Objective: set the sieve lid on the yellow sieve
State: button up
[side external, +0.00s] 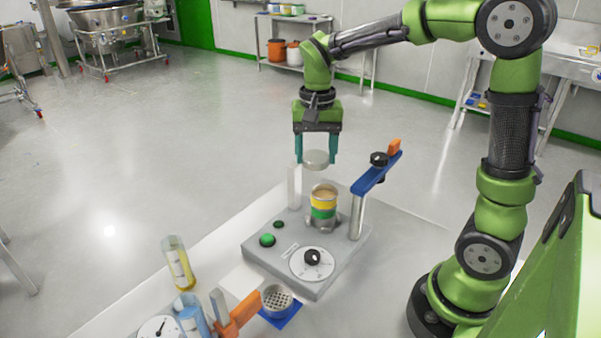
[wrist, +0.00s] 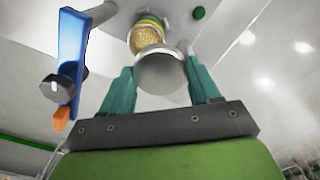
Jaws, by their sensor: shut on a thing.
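The sieve lid (side external: 316,159) is a round, pale grey disc held between the teal fingers of my gripper (side external: 317,160). In the wrist view the lid (wrist: 163,73) sits between the two fingertips (wrist: 161,78). The yellow sieve (side external: 324,198) is the top ring of a stack, with a green ring below it, on the grey shaker base. Its open top shows tan granules, also seen in the wrist view inside the sieve (wrist: 148,38). The lid hangs above the stack, apart from it.
A blue clamp bar (side external: 372,175) with a black knob and orange end stands on a post right of the stack, swung clear of it. A pale post (side external: 294,186) stands left.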

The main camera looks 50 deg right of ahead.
jog(key=shift+s+d+r+n, duration=0.2)
jog(key=shift+s+d+n, duration=0.25)
jog(key=shift+s, duration=0.35)
jog(key=shift+s+f+n, duration=0.2)
jog(key=shift+s+n, duration=0.15)
jog(key=shift+n, duration=0.1)
jog(key=shift+f, duration=2.45)
jog(key=shift+f, duration=0.9)
jog(key=o, duration=1.3)
jog(key=shift+o, duration=0.2)
jog(key=shift+r, duration=4)
